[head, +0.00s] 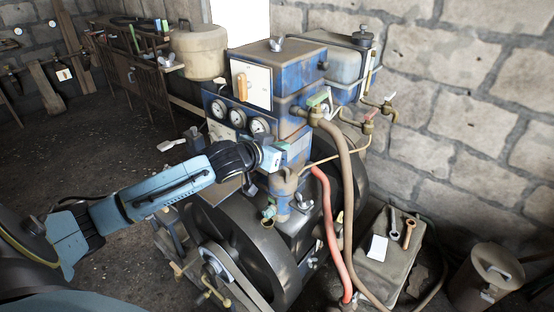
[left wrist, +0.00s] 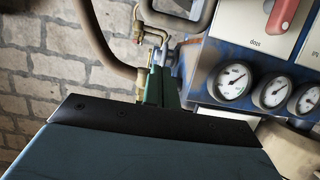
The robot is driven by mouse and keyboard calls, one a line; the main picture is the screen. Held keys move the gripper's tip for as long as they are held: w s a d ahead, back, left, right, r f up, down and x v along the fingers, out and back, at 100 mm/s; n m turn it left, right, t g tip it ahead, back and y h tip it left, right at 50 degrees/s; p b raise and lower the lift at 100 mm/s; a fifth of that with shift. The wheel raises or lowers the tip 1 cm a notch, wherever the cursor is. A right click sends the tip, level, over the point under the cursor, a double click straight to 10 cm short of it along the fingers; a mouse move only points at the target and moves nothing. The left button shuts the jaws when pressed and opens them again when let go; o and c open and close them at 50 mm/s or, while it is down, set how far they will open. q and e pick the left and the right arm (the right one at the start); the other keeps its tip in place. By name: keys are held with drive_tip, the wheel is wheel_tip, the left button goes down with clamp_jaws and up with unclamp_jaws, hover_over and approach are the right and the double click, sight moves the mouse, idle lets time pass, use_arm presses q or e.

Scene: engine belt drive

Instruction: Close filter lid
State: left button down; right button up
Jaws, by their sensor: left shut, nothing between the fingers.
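The blue engine (head: 315,88) stands in the middle of the head view. The left wrist view does not show this top clearly. My left gripper (head: 284,153) is shut and empty, in front of the engine body, below the gauges and well below that top. Its fingers also show in the left wrist view (left wrist: 163,86). My right gripper is out of view.
Gauges (head: 238,117) and a pale panel with an orange handle (head: 251,85) face my arm. Brown and red hoses (head: 330,225) hang to the right of the gripper. A large flywheel (head: 238,235) stands below. A crate with tools (head: 385,262) is at lower right.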

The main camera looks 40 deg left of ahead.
sight(277, 176)
use_arm(q)
drive_tip(key=shift+w+d+f, duration=0.1)
drive_tip(key=shift+w+f, duration=0.05)
drive_tip(key=shift+w, duration=0.5)
drive_tip(key=shift+s+f, duration=1.05)
drive_tip(key=shift+f, duration=0.15)
drive_tip(key=shift+s+f, duration=0.3)
drive_tip(key=shift+f, duration=0.1)
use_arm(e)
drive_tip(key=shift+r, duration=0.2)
